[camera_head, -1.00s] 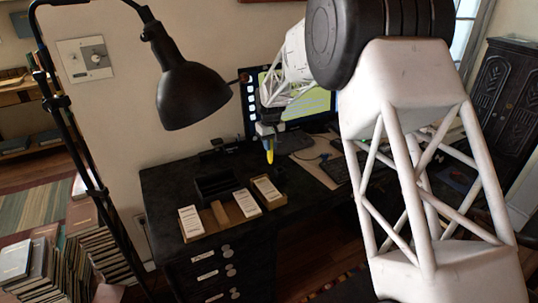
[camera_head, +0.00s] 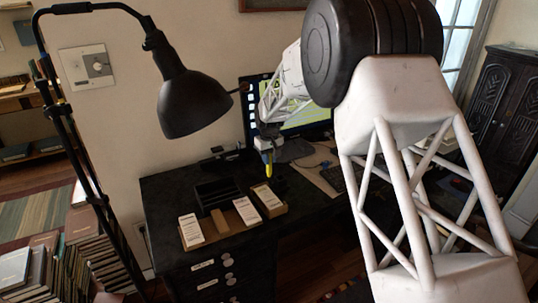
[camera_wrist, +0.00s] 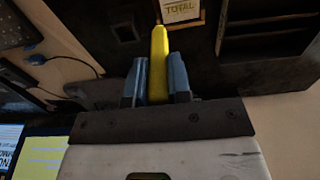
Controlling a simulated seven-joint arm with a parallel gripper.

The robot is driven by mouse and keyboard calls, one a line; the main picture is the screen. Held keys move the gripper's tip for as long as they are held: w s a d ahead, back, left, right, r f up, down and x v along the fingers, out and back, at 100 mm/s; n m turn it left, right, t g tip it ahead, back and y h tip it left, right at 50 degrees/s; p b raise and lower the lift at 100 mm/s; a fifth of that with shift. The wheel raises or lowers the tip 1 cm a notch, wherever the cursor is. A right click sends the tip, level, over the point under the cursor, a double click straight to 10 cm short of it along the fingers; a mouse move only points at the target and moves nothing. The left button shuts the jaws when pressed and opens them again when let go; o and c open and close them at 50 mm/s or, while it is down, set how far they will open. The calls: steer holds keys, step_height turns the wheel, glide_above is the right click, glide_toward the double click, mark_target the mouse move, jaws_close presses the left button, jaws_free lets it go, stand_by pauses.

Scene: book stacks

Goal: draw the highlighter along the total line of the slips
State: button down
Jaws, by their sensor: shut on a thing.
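My gripper (camera_head: 268,156) is shut on a yellow highlighter (camera_head: 269,168), which hangs tip down. In the wrist view the highlighter (camera_wrist: 160,60) stands between two blue fingers. The wrist view shows a slip with the word TOTAL (camera_wrist: 180,10) just beyond the tip. Contact with the paper is not visible.
A black open tray (camera_head: 217,191) stands behind the slips. A black lamp (camera_head: 190,103) hangs at the left. Books (camera_head: 75,270) are stacked on the floor at left.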

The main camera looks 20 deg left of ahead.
mark_target(269, 169)
steer(key=shift+f, duration=2.35)
steer(key=shift+s+a+f, duration=0.1)
steer(key=shift+a+f, duration=0.05)
steer(key=shift+s+a, duration=0.5)
steer(key=shift+s, duration=0.15)
steer(key=shift+s+a+f, duration=0.3)
steer(key=shift+s+a, duration=0.45)
steer(key=shift+s, duration=0.05)
steer(key=shift+w+d+f, duration=0.1)
steer(key=shift+w+d, duration=1.25)
steer(key=shift+w, duration=0.25)
steer(key=shift+r, duration=4.1)
steer(key=shift+a, duration=0.1)
